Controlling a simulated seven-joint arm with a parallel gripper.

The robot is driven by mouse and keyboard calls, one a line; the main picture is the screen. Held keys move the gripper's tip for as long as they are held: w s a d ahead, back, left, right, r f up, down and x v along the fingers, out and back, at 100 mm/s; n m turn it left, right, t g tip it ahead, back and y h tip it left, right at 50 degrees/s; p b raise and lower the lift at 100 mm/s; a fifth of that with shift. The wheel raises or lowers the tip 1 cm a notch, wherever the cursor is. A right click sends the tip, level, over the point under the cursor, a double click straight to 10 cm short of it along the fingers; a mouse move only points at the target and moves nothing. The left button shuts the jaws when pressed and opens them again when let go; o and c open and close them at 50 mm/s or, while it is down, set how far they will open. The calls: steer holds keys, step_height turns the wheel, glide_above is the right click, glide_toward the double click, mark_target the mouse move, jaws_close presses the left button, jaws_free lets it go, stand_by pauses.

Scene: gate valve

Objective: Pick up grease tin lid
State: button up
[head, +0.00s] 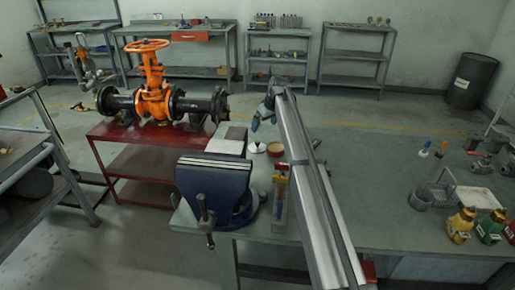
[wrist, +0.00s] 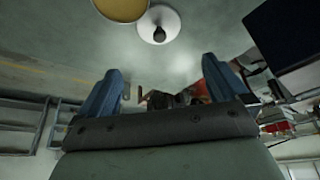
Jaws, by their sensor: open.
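The grease tin lid (head: 257,148) is a small white disc lying on the green-grey bench. In the wrist view the lid (wrist: 172,30) shows a dark knob at its middle. The open grease tin (head: 276,149), with yellow-brown grease, stands just right of it; in the wrist view part of the tin (wrist: 122,8) is cut off at the top edge. My gripper (head: 258,120) is above and beyond the lid in the head view. Its two blue fingers (wrist: 162,66) are spread apart with nothing between them, and the lid lies clear of them.
A blue vise (head: 213,185) stands at the bench's front left, near the lid. A tool holder (head: 280,197) is beside it. The orange gate valve (head: 152,85) rests on a red cart to the left.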

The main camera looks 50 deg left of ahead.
mark_target(258, 142)
steer(key=x, duration=1.3)
steer(key=shift+f, duration=0.4)
steer(key=shift+c, duration=0.3)
steer(key=c, duration=0.7)
steer(key=shift+r, duration=0.1)
